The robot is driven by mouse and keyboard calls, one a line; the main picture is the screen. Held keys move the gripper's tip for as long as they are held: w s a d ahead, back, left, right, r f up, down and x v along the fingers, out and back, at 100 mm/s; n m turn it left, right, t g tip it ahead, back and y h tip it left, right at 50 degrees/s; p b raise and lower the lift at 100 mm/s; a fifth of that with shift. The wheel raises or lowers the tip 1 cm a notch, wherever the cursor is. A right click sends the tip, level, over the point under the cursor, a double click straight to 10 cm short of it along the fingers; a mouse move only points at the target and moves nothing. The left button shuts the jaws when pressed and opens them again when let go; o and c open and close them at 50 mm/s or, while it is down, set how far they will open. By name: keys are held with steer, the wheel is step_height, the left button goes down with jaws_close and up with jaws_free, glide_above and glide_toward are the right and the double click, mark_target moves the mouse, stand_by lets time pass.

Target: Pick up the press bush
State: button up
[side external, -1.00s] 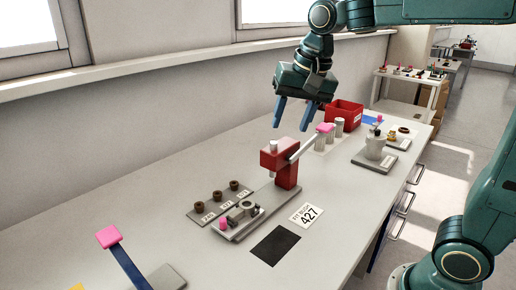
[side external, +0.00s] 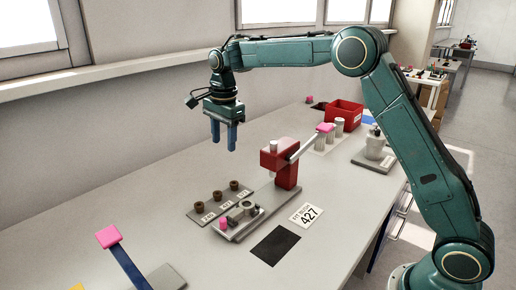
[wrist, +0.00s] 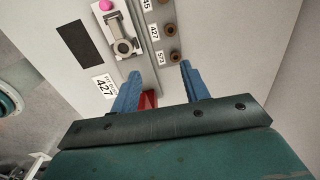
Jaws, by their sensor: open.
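Three brown ring-shaped bushes stand in a row on a grey labelled strip (side external: 192,213). The middle bush (side external: 220,195), beside the 427 label, also shows in the wrist view (wrist: 169,30). A white card (side external: 307,214) reads "Fit bush 427". My gripper (side external: 224,144) is open and empty, fingers pointing down, high above the bench behind the strip. In the wrist view my gripper (wrist: 160,72) has its blue fingers apart, with the bushes beyond the fingertips.
A red press (side external: 285,165) with a pink-tipped lever stands right of the strip. Its grey base holds a metal fixture (side external: 241,211) and a pink knob. A black mat (side external: 275,244) lies in front. A red bin (side external: 344,113) and pale cylinders are farther back.

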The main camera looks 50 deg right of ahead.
steer(key=w+f+m, duration=0.2)
steer(key=w+f, duration=0.2)
steer(key=f, duration=0.1)
steer(key=shift+a+f+m+g, duration=0.2)
steer(key=shift+f+m+g, duration=0.2)
glide_above(217, 193)
steer(key=shift+s+d+f, duration=0.1)
steer(key=shift+s+f, duration=0.05)
steer(key=shift+f, duration=4.2)
steer(key=shift+f, duration=0.1)
steer(key=shift+f, duration=2.5)
steer(key=shift+c, duration=0.5)
steer(key=c, duration=0.9)
steer(key=shift+o, duration=0.2)
